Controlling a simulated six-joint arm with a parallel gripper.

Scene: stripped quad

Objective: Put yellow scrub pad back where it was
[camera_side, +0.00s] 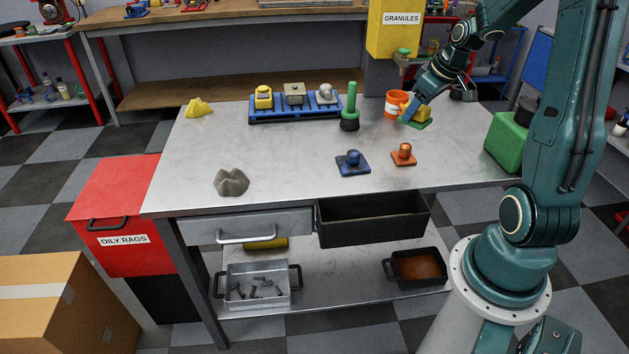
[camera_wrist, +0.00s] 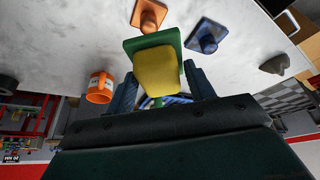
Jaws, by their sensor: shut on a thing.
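The yellow scrub pad (camera_side: 423,113), a yellow block on a flat green layer, is at the far right of the grey table, just right of an orange mug. It also shows in the wrist view (camera_wrist: 158,70), between the two fingers with its green side outward. My gripper (camera_side: 410,112) is shut on it. The fingers stand on either side of the yellow part in the wrist view (camera_wrist: 160,78). In the side view the gripper partly hides the pad. I cannot tell whether its green layer touches the table.
The orange mug (camera_side: 393,107) stands close by on the left. A blue tray (camera_side: 296,119) holds several blocks, beside an upright green-handled tool (camera_side: 350,108). Blue (camera_side: 352,163) and orange (camera_side: 403,155) knobbed pads lie nearer. A green container (camera_side: 506,143) stands at right. The table's left centre is clear.

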